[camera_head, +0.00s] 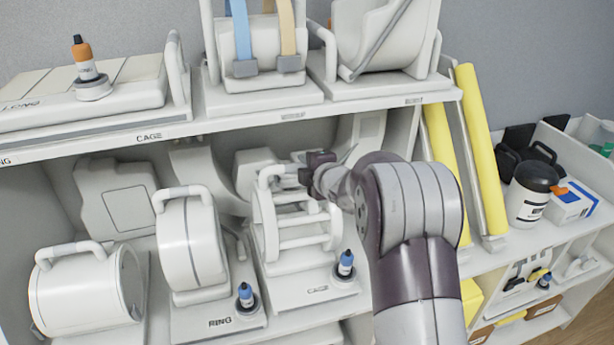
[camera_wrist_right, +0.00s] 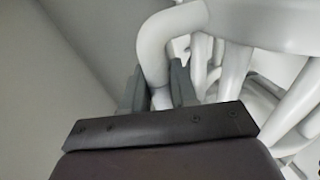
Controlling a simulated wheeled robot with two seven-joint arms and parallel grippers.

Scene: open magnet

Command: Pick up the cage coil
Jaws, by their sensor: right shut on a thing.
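The cage coil (camera_head: 292,228) is a white open frame of bars between rings, with a handle on top. It stands on its white base, labelled CAGE, on the middle shelf in the head view. My right gripper (camera_head: 310,172) reaches in from the right at the top of the coil. In the right wrist view the gripper (camera_wrist_right: 158,88) has its two dark fingers on either side of the coil's white handle (camera_wrist_right: 158,52), shut on it. The coil's bars show to the right. The left gripper is not in view.
The upper shelf (camera_head: 230,113) runs close above the coil. A ring coil (camera_head: 190,243) stands to its left, and a blue-capped bottle (camera_head: 345,265) sits on the base at its front right. Yellow rolls (camera_head: 478,150) stand farther right.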

